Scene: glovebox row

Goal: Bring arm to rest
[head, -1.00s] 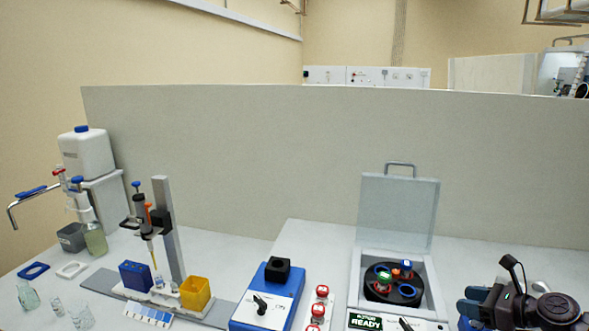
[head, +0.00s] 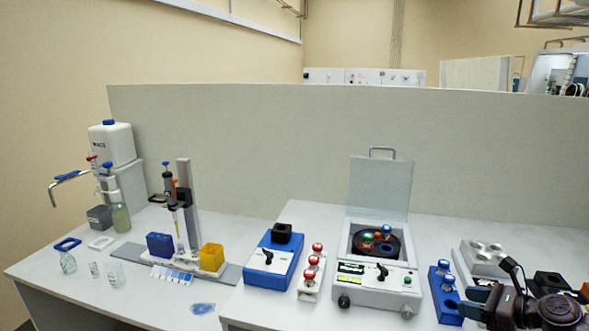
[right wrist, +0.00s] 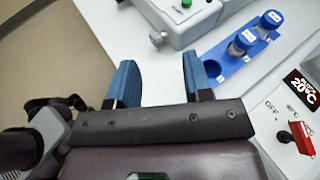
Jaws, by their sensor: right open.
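My right gripper (right wrist: 155,85) is open and empty, its two blue fingers apart in the right wrist view. In the head view it shows at the lower right (head: 472,303), beside a blue rack (head: 447,312). My left gripper is not in view.
A blue mixer (head: 272,270) and a white rack with red-capped vials (head: 311,285) stand left of the centrifuge. A pipette stand (head: 185,210) and glassware are farther left. A heating block (head: 484,258) is behind my right arm. A tall grey panel (head: 260,150) closes the back.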

